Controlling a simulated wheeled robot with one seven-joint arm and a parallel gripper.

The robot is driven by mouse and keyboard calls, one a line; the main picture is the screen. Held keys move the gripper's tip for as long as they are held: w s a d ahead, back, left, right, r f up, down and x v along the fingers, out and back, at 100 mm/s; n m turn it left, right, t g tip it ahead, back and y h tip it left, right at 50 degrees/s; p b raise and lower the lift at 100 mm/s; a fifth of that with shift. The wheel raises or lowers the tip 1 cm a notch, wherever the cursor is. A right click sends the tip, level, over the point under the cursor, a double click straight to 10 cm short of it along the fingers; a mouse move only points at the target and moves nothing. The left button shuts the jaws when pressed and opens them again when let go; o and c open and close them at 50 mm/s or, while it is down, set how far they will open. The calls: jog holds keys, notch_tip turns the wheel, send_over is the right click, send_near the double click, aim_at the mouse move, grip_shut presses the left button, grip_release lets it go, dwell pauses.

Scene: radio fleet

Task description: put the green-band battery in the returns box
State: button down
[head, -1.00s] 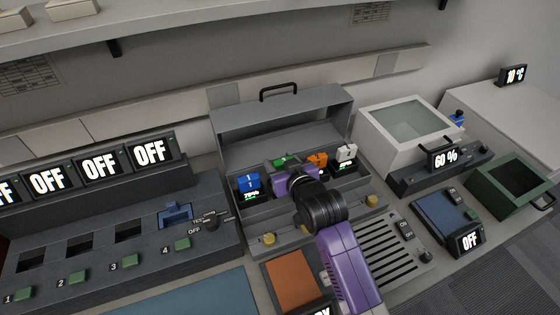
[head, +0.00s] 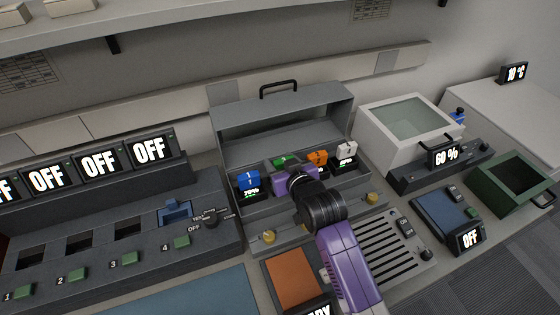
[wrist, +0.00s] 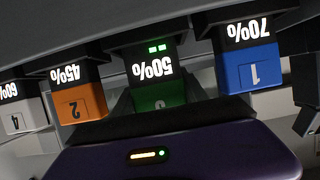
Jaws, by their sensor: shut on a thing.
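The green-band battery (wrist: 160,96) shows in the wrist view with a 50% display, its lower part between the fingers of my gripper. In the head view only a bit of its green top (head: 284,160) shows behind my gripper (head: 287,170). My gripper is shut on it, and the battery is still in the row inside the open grey case (head: 222,130). A green open-topped box (head: 482,200) stands at the far right; I cannot read a label on it, so I cannot tell if it is the returns box.
A blue battery (head: 248,180) is left of my gripper; an orange one (head: 317,158) and a white one (head: 347,149) are right. A white bin (head: 455,115) and a blue device reading OFF (head: 440,215) stand right of the case. The charger bank (head: 110,235) fills the left.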

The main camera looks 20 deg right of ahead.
jog(key=shift+r+p, duration=0.35)
jog(key=shift+r, duration=0.2)
jog(key=shift+p, duration=0.35)
dwell(1.3)
jog(key=shift+f+b, duration=0.6)
jog(key=shift+f, duration=0.25)
jog(key=c, duration=0.5)
grip_release()
jog(key=shift+s, duration=0.1)
jog(key=v, duration=0.7)
jog(key=shift+s+r, duration=0.2)
jog(key=shift+s, duration=0.1)
